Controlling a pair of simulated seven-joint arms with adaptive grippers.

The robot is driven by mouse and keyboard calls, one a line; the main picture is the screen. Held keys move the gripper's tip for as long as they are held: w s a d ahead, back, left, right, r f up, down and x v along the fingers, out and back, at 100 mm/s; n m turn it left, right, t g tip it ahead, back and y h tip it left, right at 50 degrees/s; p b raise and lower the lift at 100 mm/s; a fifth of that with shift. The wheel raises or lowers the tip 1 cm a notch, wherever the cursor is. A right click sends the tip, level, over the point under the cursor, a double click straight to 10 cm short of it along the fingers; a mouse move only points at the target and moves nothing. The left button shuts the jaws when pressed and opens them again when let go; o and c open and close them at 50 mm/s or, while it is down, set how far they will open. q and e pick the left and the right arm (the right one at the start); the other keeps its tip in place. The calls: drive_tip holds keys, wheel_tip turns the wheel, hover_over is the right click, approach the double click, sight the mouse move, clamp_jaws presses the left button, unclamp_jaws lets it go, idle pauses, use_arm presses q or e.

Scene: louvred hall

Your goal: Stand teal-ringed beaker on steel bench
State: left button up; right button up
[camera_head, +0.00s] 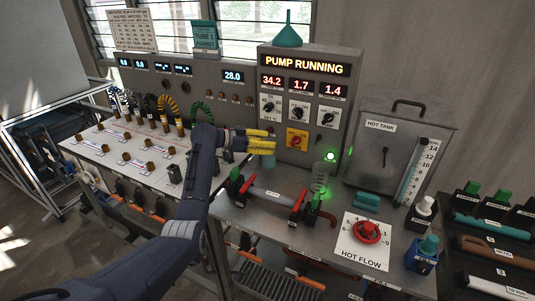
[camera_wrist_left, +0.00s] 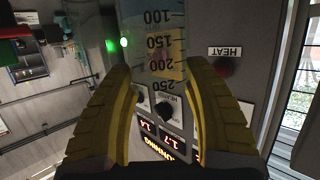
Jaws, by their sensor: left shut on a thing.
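My left gripper (camera_head: 262,140) reaches in over the bench with its yellow fingers closed around a clear graduated beaker (camera_wrist_left: 162,45). In the left wrist view the beaker shows between the fingers (camera_wrist_left: 165,110), with marks from 100 to 250. The steel bench (camera_head: 240,213) lies below. Whether the beaker's base touches it is hidden. My right gripper is not in view.
A clear vessel (camera_head: 320,176) stands on the bench near the green light (camera_head: 330,156). A pipe with red and green clamps (camera_head: 272,194) runs across the front. The pump panel (camera_head: 300,100) rises behind. The hot tank (camera_head: 385,150) and HOT FLOW valve (camera_head: 367,232) are right.

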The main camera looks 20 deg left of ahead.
use_arm(q)
drive_tip(key=shift+f, duration=2.35)
drive_tip(key=o, duration=1.6)
drive_tip(key=shift+f, duration=0.1)
drive_tip(key=shift+c, duration=0.2)
drive_tip(key=v, duration=0.7)
drive_tip(key=shift+s+a+r, duration=0.2)
drive_tip(key=shift+r, duration=0.05)
